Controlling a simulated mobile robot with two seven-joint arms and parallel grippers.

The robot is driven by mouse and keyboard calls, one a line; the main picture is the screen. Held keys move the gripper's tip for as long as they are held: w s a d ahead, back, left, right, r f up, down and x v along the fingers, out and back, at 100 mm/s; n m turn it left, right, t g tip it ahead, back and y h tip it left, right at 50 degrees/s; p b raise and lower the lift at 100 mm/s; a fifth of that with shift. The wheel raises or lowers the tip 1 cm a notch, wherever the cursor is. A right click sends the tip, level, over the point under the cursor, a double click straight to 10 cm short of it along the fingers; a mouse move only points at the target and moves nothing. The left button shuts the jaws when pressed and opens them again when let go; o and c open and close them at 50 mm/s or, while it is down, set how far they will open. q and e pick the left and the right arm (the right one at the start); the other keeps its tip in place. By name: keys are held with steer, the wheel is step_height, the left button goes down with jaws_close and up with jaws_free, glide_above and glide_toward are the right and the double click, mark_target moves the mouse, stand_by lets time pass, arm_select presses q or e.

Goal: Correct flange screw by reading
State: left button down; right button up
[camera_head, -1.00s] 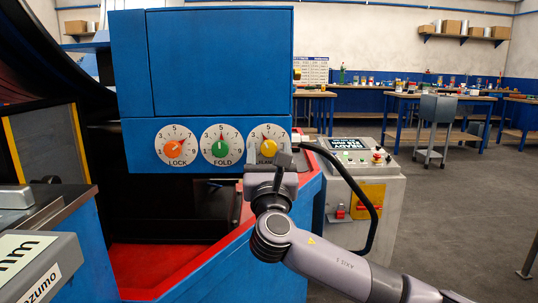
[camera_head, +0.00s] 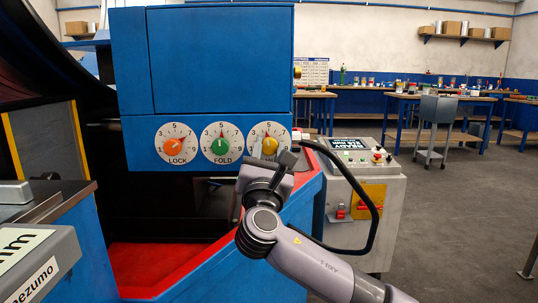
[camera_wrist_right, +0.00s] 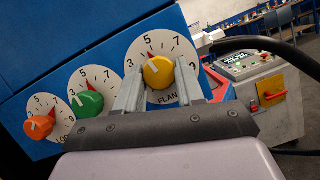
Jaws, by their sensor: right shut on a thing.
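The yellow flange knob (camera_head: 269,146) sits on a white numbered dial, the rightmost of three on the blue machine front. My right gripper (camera_head: 281,157) is in front of it, tilted to the right. In the right wrist view the two fingers stand on either side of the yellow knob (camera_wrist_right: 158,72), shut on it. Its red pointer points up close to the 5. My left gripper is not in view.
A grey control box (camera_head: 365,205) with a lit screen and a black hose stands right of the machine. A grey unit with a partly cut-off "mm" label (camera_head: 20,250) is at the lower left.

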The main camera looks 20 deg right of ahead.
steer(key=m+g+h, duration=0.1)
steer(key=m, duration=0.1)
steer(key=m+g+h, duration=0.1)
steer(key=m, duration=0.2)
steer(key=shift+a+f, duration=0.1)
steer(key=shift+a, duration=0.1)
steer(key=shift+w+m+g+h, duration=0.1)
steer(key=shift+m+g+h, duration=0.3)
steer(key=shift+m, duration=0.9)
steer(key=shift+m+g+h, duration=0.2)
steer(key=shift+m+g, duration=0.3)
steer(key=shift+m, duration=0.8)
steer(key=o, duration=1)
steer(key=shift+r, duration=0.2)
steer(key=shift+a, duration=0.1)
steer(key=v, duration=0.7)
